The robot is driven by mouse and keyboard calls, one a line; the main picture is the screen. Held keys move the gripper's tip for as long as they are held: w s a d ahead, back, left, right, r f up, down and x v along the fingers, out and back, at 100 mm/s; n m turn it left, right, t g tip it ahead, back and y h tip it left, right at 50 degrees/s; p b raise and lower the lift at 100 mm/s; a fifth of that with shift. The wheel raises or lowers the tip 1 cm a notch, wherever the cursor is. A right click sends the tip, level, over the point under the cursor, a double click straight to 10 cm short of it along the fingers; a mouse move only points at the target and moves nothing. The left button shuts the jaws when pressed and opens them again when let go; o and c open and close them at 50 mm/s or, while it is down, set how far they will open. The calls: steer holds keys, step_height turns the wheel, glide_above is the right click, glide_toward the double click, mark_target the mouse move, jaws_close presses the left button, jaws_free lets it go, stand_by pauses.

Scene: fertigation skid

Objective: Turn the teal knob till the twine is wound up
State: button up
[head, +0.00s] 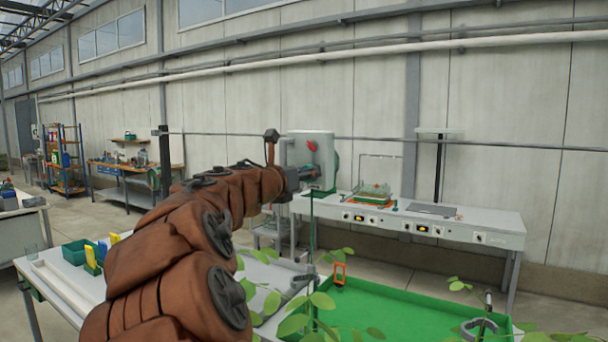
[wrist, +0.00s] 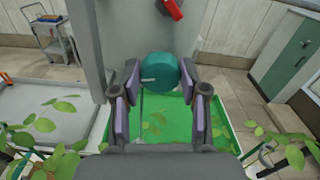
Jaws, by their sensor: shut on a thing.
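The teal knob (wrist: 160,68) sits on the front of a pale grey housing (wrist: 120,35) in the wrist view. A short white mark on its face points left. My gripper (wrist: 160,78) has one finger at each side of the knob and is shut on it. In the head view the housing (head: 322,150) stands beyond my arm, and my gripper (head: 291,176) is at its left side, partly hidden. A thin green upright strand (head: 312,225) shows below the housing; I cannot tell whether it is twine or a plant support.
A red lever (wrist: 173,9) is on the housing above the knob. A green tray (head: 400,310) and leafy plants (head: 322,300) lie below. A white bench (head: 470,228) with instruments stands behind to the right.

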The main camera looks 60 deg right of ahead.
steer(key=shift+m, duration=0.4)
steer(key=m+b, duration=0.5)
steer(key=m, duration=0.1)
steer(key=m+b, duration=0.5)
steer(key=m, duration=0.1)
steer(key=m+b, duration=0.5)
steer(key=m, duration=0.1)
steer(key=shift+s+f+m, duration=0.25)
steer(key=shift+f+m, duration=0.1)
steer(key=shift+m, duration=0.05)
steer(key=shift+r+m, duration=0.1)
steer(key=shift+m, duration=0.2)
steer(key=o, duration=1.1)
steer(key=shift+o, duration=0.2)
steer(key=shift+a, duration=0.15)
